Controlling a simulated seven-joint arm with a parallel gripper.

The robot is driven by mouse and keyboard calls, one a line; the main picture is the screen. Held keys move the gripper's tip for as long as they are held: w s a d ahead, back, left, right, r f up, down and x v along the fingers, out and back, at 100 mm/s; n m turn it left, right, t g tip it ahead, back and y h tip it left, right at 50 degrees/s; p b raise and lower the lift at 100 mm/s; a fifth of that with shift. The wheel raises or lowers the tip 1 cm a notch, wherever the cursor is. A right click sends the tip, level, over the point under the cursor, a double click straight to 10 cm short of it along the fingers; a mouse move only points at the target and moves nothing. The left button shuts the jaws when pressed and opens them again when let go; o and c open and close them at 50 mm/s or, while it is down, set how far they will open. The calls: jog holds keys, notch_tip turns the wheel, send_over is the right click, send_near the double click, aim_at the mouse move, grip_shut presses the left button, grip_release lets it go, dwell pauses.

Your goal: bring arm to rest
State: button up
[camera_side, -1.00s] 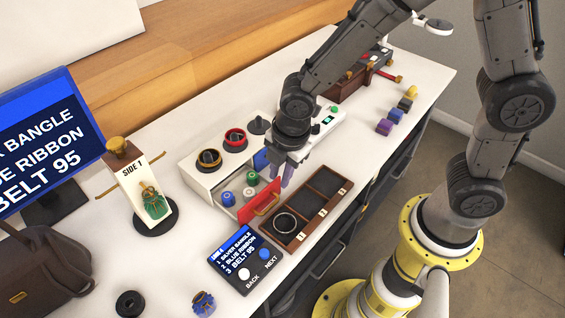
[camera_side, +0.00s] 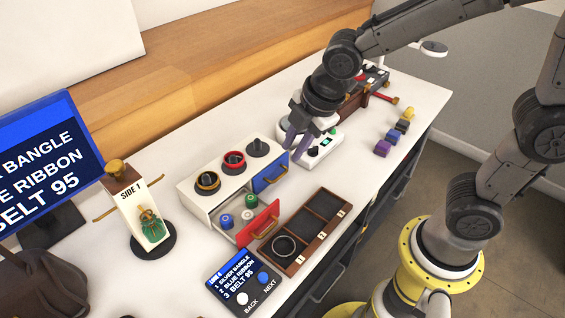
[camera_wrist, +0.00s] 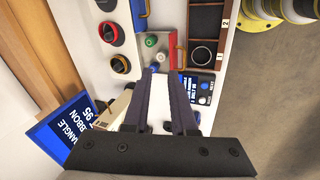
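The white drawer box (camera_side: 197,202) has a red-fronted drawer (camera_side: 259,222) pulled out, with spools inside, and a blue-fronted drawer (camera_side: 270,173). A dark ring lies in compartment 1 of the brown tray (camera_side: 297,259).
A SIDE 1 stand (camera_side: 130,205) and a screen (camera_side: 40,160) are at left. Several coloured blocks (camera_side: 383,148) lie at right. The table front between tray and blocks is clear.

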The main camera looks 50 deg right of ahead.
jog(key=s+d+r+m+t, duration=0.2)
jog(key=s+d+r+m, duration=0.4)
jog(key=s+d+r, duration=0.1)
jog(key=s+d+m, duration=0.1)
jog(key=s+m, duration=0.8)
jog(key=m, duration=0.1)
jog(key=shift+d+f+g, duration=0.3)
jog(key=shift+f, duration=0.05)
